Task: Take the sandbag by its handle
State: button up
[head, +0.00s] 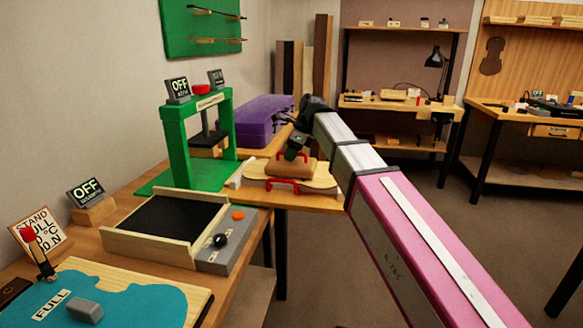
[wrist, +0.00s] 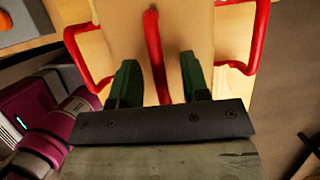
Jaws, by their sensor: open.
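The tan sandbag (head: 291,168) lies on a pale wooden board on the bench, and its top fills the middle of the wrist view (wrist: 182,25). Its red handle (wrist: 153,40) runs up the middle of that view. My gripper (wrist: 158,62) is open, with one dark green finger on each side of the handle. The fingers look apart from the handle; whether they reach its depth I cannot tell. In the head view my gripper (head: 297,149) is just above the sandbag and hides part of it.
Red side handles (wrist: 250,40) on the board flank the sandbag. A green press frame (head: 180,150) stands to the left, with a purple case (head: 250,120) behind. A black-topped tray (head: 165,225) is nearer. Open floor lies to the right.

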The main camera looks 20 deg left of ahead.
jog(key=shift+f, duration=0.25)
grip_shut()
jog(key=shift+a+r, duration=0.1)
dwell(1.2)
